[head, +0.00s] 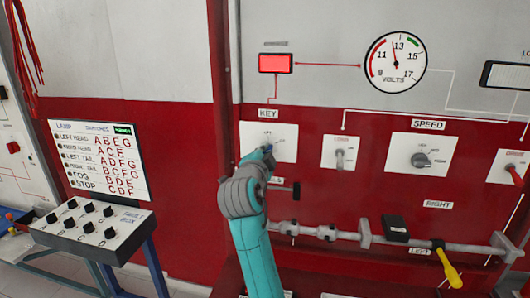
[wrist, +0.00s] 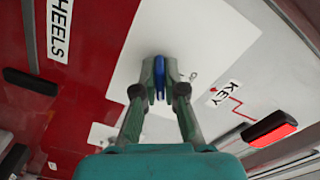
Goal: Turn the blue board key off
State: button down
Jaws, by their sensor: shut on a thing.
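The blue key (wrist: 159,72) stands out from a white plate (head: 287,138) under the KEY label (head: 268,113). My gripper (wrist: 160,88) has one finger on each side of the blue key and is shut on it. In the head view my gripper (head: 262,155) reaches up to the plate from below and hides most of the key. The markings around the key are too small to read, so I cannot tell its exact position.
A bright red indicator (head: 275,63) and a volts gauge (head: 396,62) sit above. A switch (head: 340,155) and the SPEED knob (head: 421,160) are to the right. A black handle (head: 290,190) sticks out below. The fault box (head: 92,225) stands at left.

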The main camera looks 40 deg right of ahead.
jog(key=shift+n, duration=0.4)
jog(key=n, duration=0.5)
jog(key=shift+d+n, duration=0.1)
jog(key=shift+n, duration=0.2)
jog(key=n, duration=0.5)
jog(key=shift+r, duration=0.15)
jog(key=shift+n, duration=0.4)
jog(key=c, duration=1.3)
grip_release()
jog(key=shift+o, duration=0.2)
jog(key=shift+d, duration=0.15)
jog(key=shift+s+a, duration=0.2)
jog(key=shift+a, duration=0.25)
jog(key=v, duration=1.1)
